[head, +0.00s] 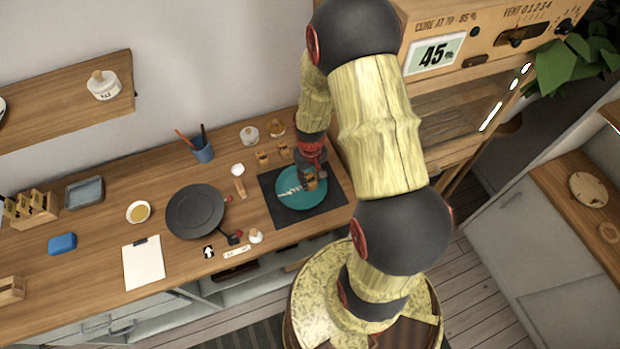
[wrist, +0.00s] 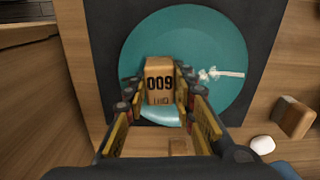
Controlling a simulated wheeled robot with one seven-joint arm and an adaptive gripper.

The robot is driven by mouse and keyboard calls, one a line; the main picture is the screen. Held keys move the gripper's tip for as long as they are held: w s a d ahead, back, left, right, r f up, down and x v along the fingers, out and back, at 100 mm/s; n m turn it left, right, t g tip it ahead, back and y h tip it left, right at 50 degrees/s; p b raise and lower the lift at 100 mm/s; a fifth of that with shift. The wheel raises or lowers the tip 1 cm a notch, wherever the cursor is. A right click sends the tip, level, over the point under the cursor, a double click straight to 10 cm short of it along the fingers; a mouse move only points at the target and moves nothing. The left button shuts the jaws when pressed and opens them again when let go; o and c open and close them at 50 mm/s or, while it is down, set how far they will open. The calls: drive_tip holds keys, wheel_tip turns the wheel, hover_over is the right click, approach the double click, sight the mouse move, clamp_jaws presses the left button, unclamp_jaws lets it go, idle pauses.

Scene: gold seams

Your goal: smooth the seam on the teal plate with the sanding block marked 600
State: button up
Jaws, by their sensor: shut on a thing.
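The teal plate (head: 312,200) lies on a dark mat (head: 275,209) on the wooden bench, and it fills much of the wrist view (wrist: 215,40). A rough whitish seam (wrist: 222,74) shows on the plate, right of the block in the wrist view; in the head view it is a pale line (head: 289,190). My gripper (wrist: 160,92) is shut on a tan sanding block (wrist: 160,70), whose 600 mark appears upside down. The block is over the plate, beside the seam. Whether it touches the plate cannot be told. The arm partly hides the plate's far side.
Two small wooden blocks (head: 262,157) stand behind the mat; one block (wrist: 294,118) shows right of the plate in the wrist view. A dark round pan (head: 195,211), a blue cup (head: 203,151) and a clipboard (head: 143,262) are left. A cabinet (head: 440,110) stands right.

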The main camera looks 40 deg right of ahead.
sight(293, 192)
drive_tip(key=shift+w, duration=0.1)
drive_tip(key=shift+s, duration=0.25)
drive_tip(key=shift+s+a, duration=0.1)
drive_tip(key=shift+s, duration=0.1)
drive_tip(key=shift+w+a+f, duration=0.15)
drive_tip(key=shift+w+a, duration=0.5)
drive_tip(key=shift+w, duration=0.05)
drive_tip(key=shift+s+a, duration=0.15)
drive_tip(key=shift+a, duration=0.35)
drive_tip(key=shift+s+a, duration=0.15)
drive_tip(key=shift+a, duration=0.35)
drive_tip(key=shift+w+a, duration=0.6)
drive_tip(key=shift+w, duration=0.2)
drive_tip(key=shift+s+a, duration=0.35)
drive_tip(key=shift+a, duration=0.5)
drive_tip(key=shift+r, duration=0.2)
